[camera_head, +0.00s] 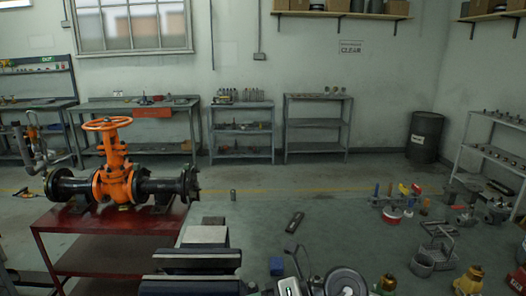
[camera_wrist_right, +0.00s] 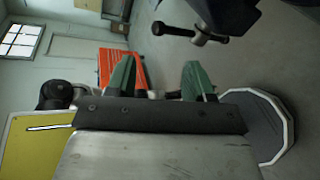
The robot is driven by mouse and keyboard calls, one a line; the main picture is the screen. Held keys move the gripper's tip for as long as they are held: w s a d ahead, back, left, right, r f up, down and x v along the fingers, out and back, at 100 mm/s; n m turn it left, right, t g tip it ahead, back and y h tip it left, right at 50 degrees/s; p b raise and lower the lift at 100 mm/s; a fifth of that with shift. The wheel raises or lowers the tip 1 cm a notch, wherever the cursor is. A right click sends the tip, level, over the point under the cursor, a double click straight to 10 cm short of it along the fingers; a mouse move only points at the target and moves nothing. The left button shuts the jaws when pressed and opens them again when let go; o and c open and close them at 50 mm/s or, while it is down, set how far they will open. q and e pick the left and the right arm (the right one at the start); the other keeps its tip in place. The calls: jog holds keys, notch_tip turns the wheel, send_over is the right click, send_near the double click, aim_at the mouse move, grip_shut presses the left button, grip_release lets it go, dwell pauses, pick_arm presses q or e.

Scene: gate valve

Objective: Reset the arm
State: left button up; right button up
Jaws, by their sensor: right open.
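An orange gate valve (camera_head: 116,180) with an orange handwheel (camera_head: 107,124) on top stands between two dark flanged pipe pieces. It sits on a red table (camera_head: 100,240) at the left of the head view. My right gripper (camera_wrist_right: 160,72) shows in the right wrist view. Its two green fingers are apart with nothing between them. The valve cannot be made out in that view. Neither gripper can be made out in the head view.
A dark vise (camera_head: 190,268) is close at the bottom of the head view. Beside it are a blue block (camera_head: 276,265) and a round gauge-like part (camera_head: 345,282). Loose fittings and tools (camera_head: 440,258) fill the right. Shelves (camera_head: 317,125) and a black drum (camera_head: 424,135) line the wall.

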notch_tip(320, 180, up, 5)
jog(key=m+t+y, duration=0.3)
jog(key=m+y, duration=0.1)
jog(key=y, duration=0.2)
jog(key=w+d+r+m+t+h, duration=0.25)
jog(key=d+m+t, duration=0.45)
jog(key=m+t, duration=0.8)
jog(key=s+d+f+m+h, duration=0.2)
jog(key=d+f+m+h, duration=1.05)
jog(key=m+h, duration=0.4)
jog(key=s+d+f+m+g+h, duration=0.1)
jog(key=s+d+f+m+g, duration=0.2)
jog(key=s+f+g, duration=1.45)
jog(key=s+f+t, duration=0.3)
jog(key=f, duration=2)
jog(key=s+d+f+g, duration=0.1)
jog(key=s+d+f, duration=0.1)
jog(key=s+f, duration=1.4)
jog(key=shift+s+d+f+n, duration=0.2)
jog(key=shift+d+n, duration=0.15)
